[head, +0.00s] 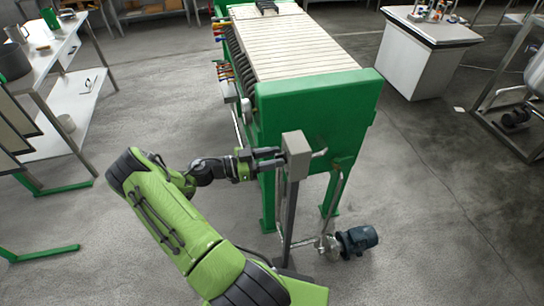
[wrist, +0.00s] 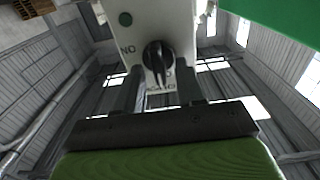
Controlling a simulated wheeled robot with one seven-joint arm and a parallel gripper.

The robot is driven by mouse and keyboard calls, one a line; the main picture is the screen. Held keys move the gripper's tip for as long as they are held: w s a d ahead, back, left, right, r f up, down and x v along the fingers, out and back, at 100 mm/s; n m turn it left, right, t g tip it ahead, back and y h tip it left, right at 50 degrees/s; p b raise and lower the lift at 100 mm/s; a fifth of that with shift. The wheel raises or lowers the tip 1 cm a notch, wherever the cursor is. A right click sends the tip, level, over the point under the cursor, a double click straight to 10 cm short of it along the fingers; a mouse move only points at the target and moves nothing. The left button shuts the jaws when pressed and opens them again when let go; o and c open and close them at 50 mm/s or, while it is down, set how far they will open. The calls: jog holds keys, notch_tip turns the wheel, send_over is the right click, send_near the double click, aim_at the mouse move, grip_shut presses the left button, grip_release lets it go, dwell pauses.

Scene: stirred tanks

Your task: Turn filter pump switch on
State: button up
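The pump switch is a grey box (head: 296,155) on a post in front of the green filter press. In the wrist view its light face carries a black rotary knob (wrist: 156,60), a dark green round spot (wrist: 125,19) and an upside-down ON label (wrist: 128,50). Another label below the knob is partly hidden. The knob's grip points mostly toward the bottom of the picture. My gripper (head: 274,158) reaches the box from the left. In the wrist view its two dark fingers (wrist: 160,78) are apart, one on each side of the knob's lower end. I cannot tell whether they touch it.
The green filter press (head: 317,105) stands just behind the box. A blue pump motor (head: 357,240) sits on the floor at the post's foot, with pipes beside it. A white bench (head: 75,105) is at left, a white cabinet (head: 415,65) at back right.

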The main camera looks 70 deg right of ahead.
grip_shut()
jog(key=shift+n, duration=0.3)
jog(key=shift+w+d+f+n+b, duration=0.1)
jog(key=shift+d+f+n+b, duration=0.1)
jog(key=shift+n, duration=2.65)
jog(key=shift+w+d+f+n+b, duration=0.15)
jog(key=shift+n+b, duration=0.05)
jog(key=shift+n, duration=2.7)
jog(key=shift+w+d+f+n+b, duration=0.1)
jog(key=shift+d+f+n+b, duration=0.1)
jog(key=shift+n, duration=2.65)
grip_release()
jog(key=shift+a, duration=0.1)
